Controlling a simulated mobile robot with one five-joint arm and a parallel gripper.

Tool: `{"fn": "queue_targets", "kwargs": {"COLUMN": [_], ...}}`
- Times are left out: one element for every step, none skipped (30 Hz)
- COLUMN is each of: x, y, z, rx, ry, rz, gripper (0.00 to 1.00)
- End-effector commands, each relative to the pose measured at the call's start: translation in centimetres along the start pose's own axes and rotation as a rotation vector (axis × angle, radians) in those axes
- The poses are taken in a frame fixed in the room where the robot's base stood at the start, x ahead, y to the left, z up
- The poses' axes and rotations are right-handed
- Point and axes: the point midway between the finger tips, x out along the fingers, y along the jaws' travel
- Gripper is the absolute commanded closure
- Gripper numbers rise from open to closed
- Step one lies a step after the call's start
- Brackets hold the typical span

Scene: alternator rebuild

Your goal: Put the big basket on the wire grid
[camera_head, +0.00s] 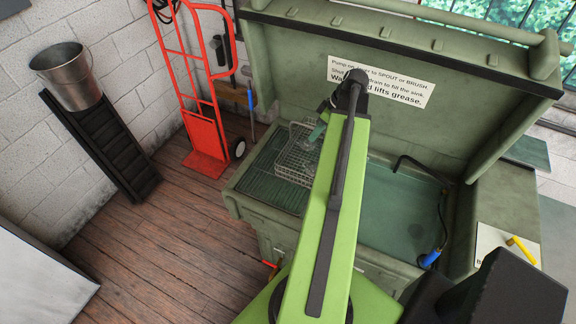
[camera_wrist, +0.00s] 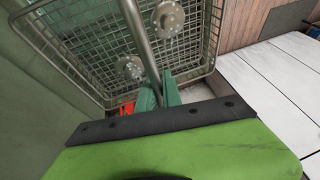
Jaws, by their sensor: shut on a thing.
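The big basket (camera_head: 298,155) is a rectangular wire-mesh basket over the right, rear part of the wire grid (camera_head: 262,187) in the green washer. In the wrist view the basket (camera_wrist: 85,45) fills the upper left, with round metal flanged parts (camera_wrist: 168,18) inside it. My gripper (camera_head: 318,132) is at the basket's right side in the head view. In the wrist view its green fingers (camera_wrist: 159,94) are shut on the basket's bar-like handle (camera_wrist: 140,40). I cannot tell whether the basket's underside touches the grid. My arm hides part of the washer.
The sink basin (camera_head: 385,215) with greenish liquid lies right of my arm. A black hose with a blue end (camera_head: 430,259) lies at its right side. The raised lid (camera_head: 450,85) stands behind. A red hand truck (camera_head: 205,130) stands left of the washer.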

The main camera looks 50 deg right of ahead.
Motion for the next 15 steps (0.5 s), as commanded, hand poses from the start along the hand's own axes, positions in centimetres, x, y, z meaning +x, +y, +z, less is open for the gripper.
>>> {"fn": "queue_targets", "kwargs": {"x": [-0.4,-0.5,-0.6,-0.6,-0.5,-0.4,-0.3,-0.1,0.3,0.6,1.0,1.6,2.0,2.4,3.1], "y": [0.7,0.8,0.9,0.9,0.9,0.9,0.8,0.9,0.9,0.9,1.0,1.0,1.0,1.1,1.1], "z": [-0.1,-0.1,0.0,0.0,0.0,0.0,-0.1,-0.1,-0.3,-0.5,-0.8,-1.1,-1.4,-1.6,-2.1], "rx": [0.002,0.003,0.003,0.003,0.003,0.003,0.003,0.003,0.002,0.002,0.001,0.001,0.0,0.0,0.0], "ry": [0.001,0.001,0.001,0.001,0.001,0.001,0.001,0.001,0.001,0.001,0.001,0.001,0.001,0.001,0.0], "rz": [-0.004,-0.006,-0.007,-0.008,-0.009,-0.009,-0.009,-0.009,-0.009,-0.009,-0.009,-0.009,-0.009,-0.009,-0.01], "gripper": [1.0,1.0,1.0,1.0,1.0,1.0,1.0,1.0,1.0,1.0,1.0,1.0,1.0,1.0,1.0]}}
